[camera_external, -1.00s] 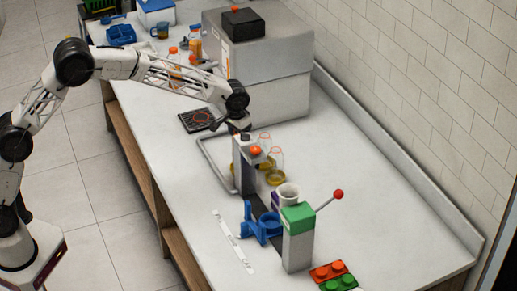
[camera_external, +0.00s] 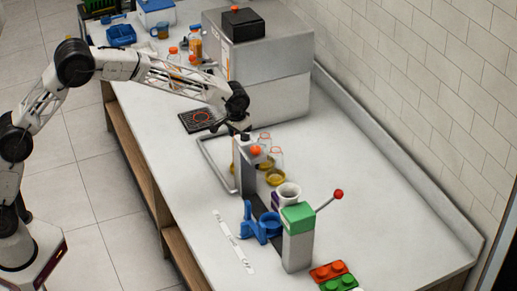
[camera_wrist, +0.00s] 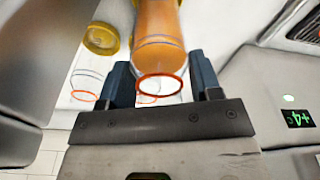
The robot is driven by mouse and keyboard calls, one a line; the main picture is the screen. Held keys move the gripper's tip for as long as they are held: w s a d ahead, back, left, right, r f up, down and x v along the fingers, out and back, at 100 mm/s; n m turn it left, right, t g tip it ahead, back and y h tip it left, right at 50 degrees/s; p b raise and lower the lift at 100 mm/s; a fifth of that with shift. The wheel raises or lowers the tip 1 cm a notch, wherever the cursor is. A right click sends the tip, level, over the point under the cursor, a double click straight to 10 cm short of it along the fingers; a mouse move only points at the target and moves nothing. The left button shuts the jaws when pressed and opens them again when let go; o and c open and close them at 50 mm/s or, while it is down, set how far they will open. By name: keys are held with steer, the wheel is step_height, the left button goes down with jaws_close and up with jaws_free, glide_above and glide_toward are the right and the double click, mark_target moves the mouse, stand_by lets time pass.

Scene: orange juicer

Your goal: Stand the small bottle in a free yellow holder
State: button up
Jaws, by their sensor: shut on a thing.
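The small bottle (camera_wrist: 160,45) shows orange in the wrist view, with an orange-red ring at its near end. My gripper (camera_wrist: 160,83) is shut on it, one dark finger on each side. In the external view my gripper (camera_external: 245,134) is above the counter beside a grey post, and I cannot make out the bottle clearly there. A yellow holder (camera_external: 275,179) sits on the counter close to the gripper, with a clear bottle (camera_external: 277,158) at it. A yellow holder (camera_wrist: 100,39) also shows left of the held bottle in the wrist view, by a clear bottle (camera_wrist: 85,80).
The grey post (camera_external: 247,178) with an orange ball stands by the gripper. A green-topped post (camera_external: 298,240) with a red-ball lever, a white cup (camera_external: 288,191) and a blue stand (camera_external: 262,228) are nearer. A large grey machine (camera_external: 265,80) is behind.

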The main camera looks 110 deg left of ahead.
steer(key=shift+f, duration=1.55)
stand_by(1.1)
steer(key=o, duration=1.7)
steer(key=shift+r, duration=0.1)
steer(key=shift+r, duration=3.4)
